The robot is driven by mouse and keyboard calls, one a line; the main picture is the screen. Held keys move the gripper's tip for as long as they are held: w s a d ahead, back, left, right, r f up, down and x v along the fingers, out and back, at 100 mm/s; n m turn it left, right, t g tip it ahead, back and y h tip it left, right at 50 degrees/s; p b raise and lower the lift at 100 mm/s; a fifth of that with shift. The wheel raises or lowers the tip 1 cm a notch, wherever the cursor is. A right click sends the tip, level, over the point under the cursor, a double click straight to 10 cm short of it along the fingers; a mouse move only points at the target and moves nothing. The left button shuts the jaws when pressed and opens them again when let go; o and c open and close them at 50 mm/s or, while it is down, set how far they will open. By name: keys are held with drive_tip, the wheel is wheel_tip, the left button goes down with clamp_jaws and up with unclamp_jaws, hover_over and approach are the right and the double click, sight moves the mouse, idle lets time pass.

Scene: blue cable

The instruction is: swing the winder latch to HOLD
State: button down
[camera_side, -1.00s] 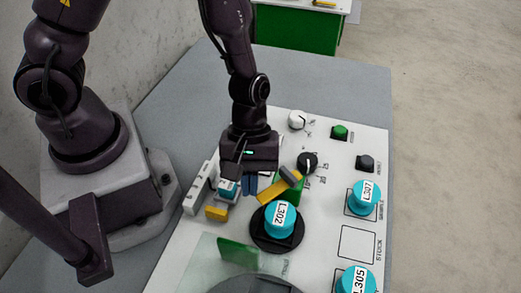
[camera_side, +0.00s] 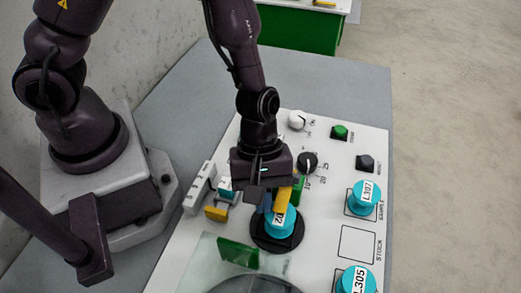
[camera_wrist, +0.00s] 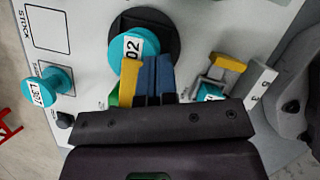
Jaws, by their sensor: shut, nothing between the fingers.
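The winder latch appears to be the yellow bar (camera_side: 283,199) beside the teal spool labelled L302 (camera_side: 281,222), by a green block (camera_side: 299,187). The bar (camera_wrist: 128,82) overlaps the spool's edge in the wrist view. My gripper (camera_side: 264,204) is shut and empty, pointing down just left of the bar. In the wrist view its blue fingers (camera_wrist: 154,72) are together, right alongside the bar; whether they touch it is unclear. The gripper hides the bar's far end in the side view. No HOLD mark is readable.
A grey fixture with a yellow tab (camera_side: 216,213) stands to the left. A black knob (camera_side: 307,162), spool L307 (camera_side: 363,197) and spool L305 (camera_side: 356,281) are on the white panel. A green plate (camera_side: 238,254) stands in front. The STOCK square (camera_side: 357,243) is empty.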

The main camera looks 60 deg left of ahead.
drive_tip(key=shift+r, duration=0.1)
idle(0.4)
drive_tip(key=v, duration=1.2)
drive_tip(key=shift+a+r, duration=0.2)
drive_tip(key=shift+r, duration=0.1)
drive_tip(key=shift+w, duration=0.1)
drive_tip(key=s+a+r+m+t+y, duration=0.4)
drive_tip(key=a+r+m+t, duration=0.3)
drive_tip(key=a+r+m, duration=0.6)
wheel_tip(320, 180, up, 3)
drive_tip(key=shift+s+a+f+m, duration=0.25)
drive_tip(key=shift+s+a+m, duration=0.05)
drive_tip(key=shift+s+a, duration=0.3)
